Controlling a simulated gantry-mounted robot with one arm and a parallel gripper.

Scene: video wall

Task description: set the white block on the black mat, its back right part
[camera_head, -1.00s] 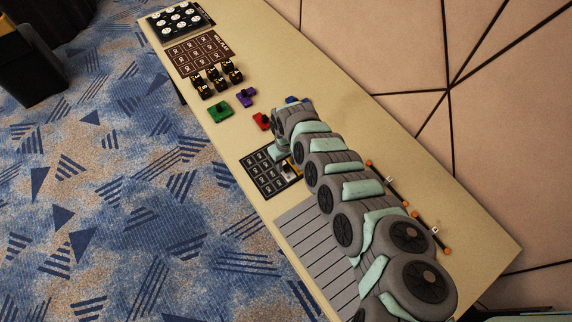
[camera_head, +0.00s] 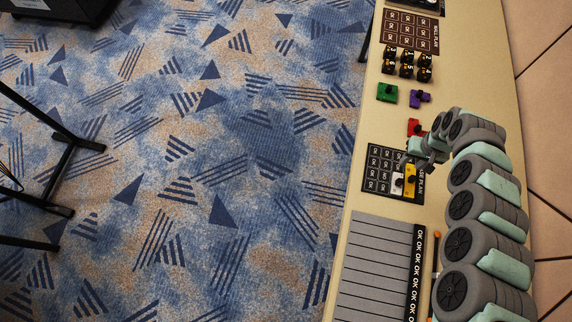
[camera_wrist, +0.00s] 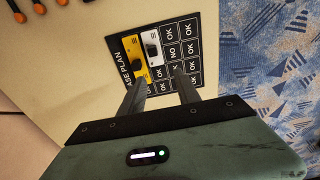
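The black mat (camera_head: 376,172), with a grid of cells and a lettered title strip, lies on the table. The white block (camera_head: 397,185) sits on it in the lower part of the head view, close beside a yellow block (camera_head: 409,188). Both also show in the wrist view, the white block (camera_wrist: 153,51) right of the yellow block (camera_wrist: 137,67). My gripper (camera_wrist: 160,77) is open, its two dark fingers apart with nothing between them. The white block shows beyond the fingertips. In the head view my gripper (camera_head: 413,158) is just above the mat, partly hidden by my arm.
Green (camera_head: 387,93), purple (camera_head: 420,98) and red (camera_head: 415,127) blocks stand further up the table. Several black-and-yellow blocks (camera_head: 407,64) stand by a brown mat (camera_head: 410,30). A grey striped panel (camera_head: 375,265) lies below. Orange-tipped rods (camera_head: 436,250) lie beside it.

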